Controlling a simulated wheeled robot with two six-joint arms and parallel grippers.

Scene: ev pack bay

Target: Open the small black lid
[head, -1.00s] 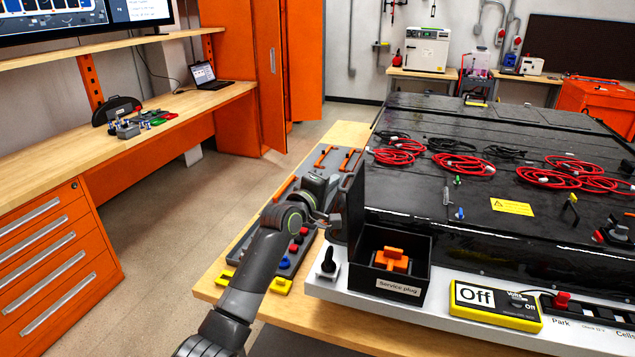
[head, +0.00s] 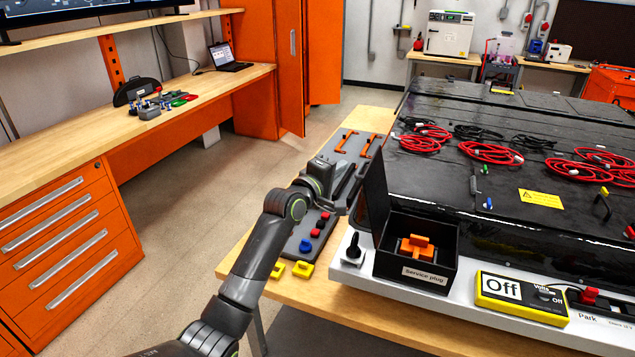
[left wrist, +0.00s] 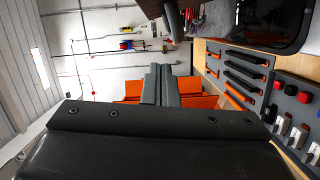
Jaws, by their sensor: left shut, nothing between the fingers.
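The small black lid (head: 377,196) stands upright, open, along the left side of the black box labelled "Service plug" (head: 428,274). An orange plug (head: 417,247) shows inside the open box. My left gripper (head: 350,187) is just left of the lid, above the tool tray; whether it touches the lid is unclear. Its fingertips are partly hard to make out in the head view. In the left wrist view its two fingers (left wrist: 160,84) are together with nothing between them. My right gripper is not in view.
A black knob (head: 354,248) stands left of the box, and a yellow meter reading "Off" (head: 521,299) sits to its right. The grey tool tray (head: 296,236) lies under my left arm. Red cables (head: 490,152) lie on the black pack. Open floor is at left.

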